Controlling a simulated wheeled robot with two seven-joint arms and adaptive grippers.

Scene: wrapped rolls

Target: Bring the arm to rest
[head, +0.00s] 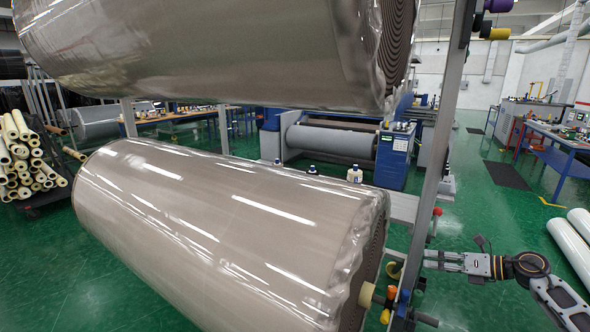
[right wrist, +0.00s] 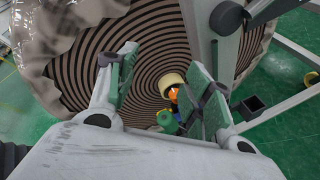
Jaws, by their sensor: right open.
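My right arm comes in from the right in the head view. Its gripper (head: 428,262) is open and points left, close to the grey upright post and the near end of the lower wrapped roll (head: 200,220). In the right wrist view the two green-padded fingers (right wrist: 163,72) stand apart with nothing held between them. Beyond them is the spiral end of a wrapped roll (right wrist: 100,75) with a pale yellow core (right wrist: 171,82). Whether the fingers touch the post cannot be told. My left gripper is not in view.
A second wrapped roll (head: 200,45) hangs above the lower one. The grey post (head: 434,160) stands left of my right gripper. White rolls (head: 572,245) lie on the floor at right. A blue-legged table (head: 560,155) stands behind. Green floor (head: 490,215) between is clear.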

